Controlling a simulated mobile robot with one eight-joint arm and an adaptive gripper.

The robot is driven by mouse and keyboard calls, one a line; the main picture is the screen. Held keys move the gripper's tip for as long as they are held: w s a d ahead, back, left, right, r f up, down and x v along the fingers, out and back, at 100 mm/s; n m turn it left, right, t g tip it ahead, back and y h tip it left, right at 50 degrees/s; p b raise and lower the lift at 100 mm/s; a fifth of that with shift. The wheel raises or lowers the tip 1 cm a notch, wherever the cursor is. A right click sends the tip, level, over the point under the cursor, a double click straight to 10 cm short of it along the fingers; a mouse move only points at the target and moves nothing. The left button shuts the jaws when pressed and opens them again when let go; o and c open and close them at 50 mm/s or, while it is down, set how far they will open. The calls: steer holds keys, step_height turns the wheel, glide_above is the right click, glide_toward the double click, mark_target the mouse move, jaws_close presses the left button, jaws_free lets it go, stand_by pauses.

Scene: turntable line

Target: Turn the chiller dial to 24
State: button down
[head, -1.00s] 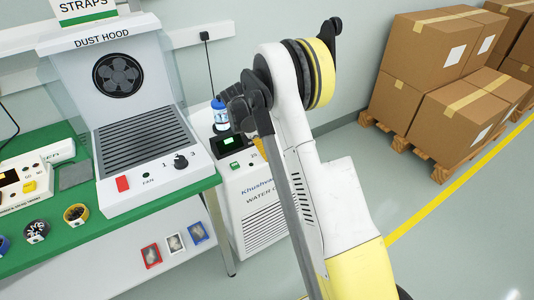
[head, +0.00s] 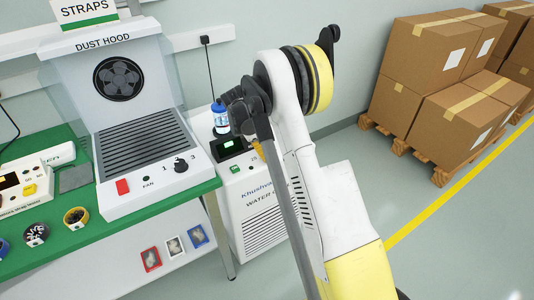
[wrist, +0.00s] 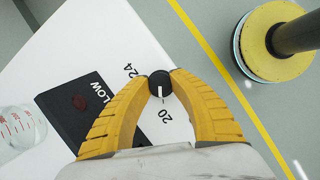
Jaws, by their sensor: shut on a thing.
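The water chiller (head: 262,222) is a white cabinet beside the green bench in the head view; its top (wrist: 90,30) fills the left of the wrist view. The chiller dial (wrist: 160,84) is a small black knob with a white pointer line, which points down the wrist picture towards the printed 20. The printed 24 lies to the dial's upper left. My gripper (wrist: 160,82) has its yellow fingers shut on the dial from both sides. In the head view my arm hides the dial, and only a bit of yellow finger shows.
A dark panel (wrist: 80,108) marked LOW lies left of the dial. A clear marked vessel (wrist: 20,130) stands beyond it; a blue-capped bottle (head: 220,117) stands at the chiller's back. The dust hood (head: 150,150) is to the left. Stacked boxes (head: 450,90) are at the right.

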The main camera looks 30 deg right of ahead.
steer(key=m+g, duration=0.1)
steer(key=m, duration=0.1)
steer(key=m+g+y+p, duration=0.1)
steer(key=m, duration=0.2)
steer(key=shift+m, duration=0.3)
steer(key=m+y, duration=0.1)
steer(key=m, duration=0.2)
steer(key=m+y+p, duration=0.1)
steer(key=m, duration=0.2)
steer(key=shift+d+g+y, duration=0.1)
steer(key=shift+g+y, duration=0.3)
steer(key=m+y, duration=0.2)
steer(key=m, duration=0.3)
steer(key=shift+m+p, duration=0.35)
steer(key=shift+m, duration=0.05)
steer(key=m+y, duration=0.1)
steer(key=m, duration=0.1)
steer(key=m+t+y, duration=0.1)
steer(key=m, duration=0.2)
steer(key=shift+m+t, duration=0.3)
steer(key=c, duration=1.1)
jaws_free()
steer(key=shift+d+r, duration=0.1)
steer(key=v, duration=1.1)
steer(key=shift+r, duration=0.4)
